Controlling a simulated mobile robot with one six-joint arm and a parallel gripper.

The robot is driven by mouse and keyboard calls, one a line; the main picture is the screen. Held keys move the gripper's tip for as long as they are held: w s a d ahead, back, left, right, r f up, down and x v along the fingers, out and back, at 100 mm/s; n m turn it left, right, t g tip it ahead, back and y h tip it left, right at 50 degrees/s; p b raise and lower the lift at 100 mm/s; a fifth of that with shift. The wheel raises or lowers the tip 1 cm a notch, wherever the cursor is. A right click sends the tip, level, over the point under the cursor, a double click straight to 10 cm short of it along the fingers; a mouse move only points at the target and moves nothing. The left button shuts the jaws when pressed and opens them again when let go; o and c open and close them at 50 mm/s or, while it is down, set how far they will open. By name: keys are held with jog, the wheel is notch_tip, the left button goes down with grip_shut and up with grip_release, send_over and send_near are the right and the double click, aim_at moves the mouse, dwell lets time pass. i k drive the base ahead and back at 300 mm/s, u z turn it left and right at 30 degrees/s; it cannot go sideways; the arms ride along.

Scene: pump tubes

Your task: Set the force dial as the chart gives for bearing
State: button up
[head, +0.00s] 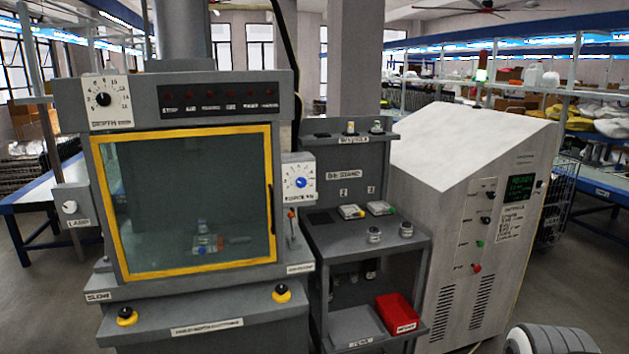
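The force dial (301,183) is a blue knob on a white scale plate, on a small box at the right of the press window. The label under it is small and seems to read force kN. The knob's pointer and the scale numbers are too small to read for certain. I cannot make out a chart for bearing in this view. My gripper is not in view.
A press with a yellow-framed window (268,200) stands at left, with a depth dial (103,99) and lamp knob (70,207). A die stand (355,240) with a red bin (396,312) adjoins it. A grey cabinet (450,220) with a small screen (519,187) stands right.

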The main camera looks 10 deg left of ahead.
aim_at(301, 182)
jog(key=u, duration=0.55)
jog(key=i, duration=1.25)
jog(key=z, duration=0.1)
